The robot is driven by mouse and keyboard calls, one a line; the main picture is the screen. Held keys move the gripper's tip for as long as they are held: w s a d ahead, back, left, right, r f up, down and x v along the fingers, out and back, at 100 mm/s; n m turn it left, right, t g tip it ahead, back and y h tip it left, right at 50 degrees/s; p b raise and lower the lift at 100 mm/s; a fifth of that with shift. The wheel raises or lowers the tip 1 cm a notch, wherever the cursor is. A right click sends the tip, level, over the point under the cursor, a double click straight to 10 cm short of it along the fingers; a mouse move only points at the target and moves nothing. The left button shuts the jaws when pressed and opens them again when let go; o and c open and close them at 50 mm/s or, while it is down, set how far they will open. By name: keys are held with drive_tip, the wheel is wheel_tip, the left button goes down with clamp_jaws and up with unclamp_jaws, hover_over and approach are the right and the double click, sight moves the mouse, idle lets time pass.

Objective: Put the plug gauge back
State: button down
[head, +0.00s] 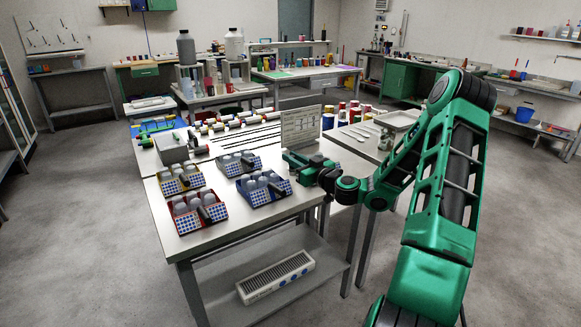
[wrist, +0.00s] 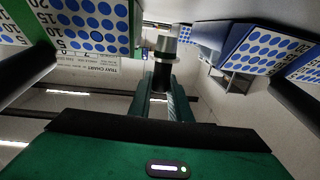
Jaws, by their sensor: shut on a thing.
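In the wrist view my gripper (wrist: 163,92) is shut on the plug gauge (wrist: 164,50), gripping its dark handle. Its bright metal end points away from my gripper. In the head view my gripper (head: 288,158) is at the right side of the near table, in front of the tray chart board (head: 300,127); the held gauge cannot be made out there. Dotted panels (wrist: 90,25) fill the upper wrist view.
A grey box (head: 171,149) stands behind the trays. Rods and coloured cylinders (head: 235,122) lie further back. Several coloured spools (head: 350,113) and a pale tray (head: 397,119) stand right of the board. The near table's front edge is bare.

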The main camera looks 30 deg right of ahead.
drive_tip(key=shift+f, duration=1.2)
drive_tip(key=c, duration=1.6)
unclamp_jaws()
drive_tip(key=shift+c, duration=0.2)
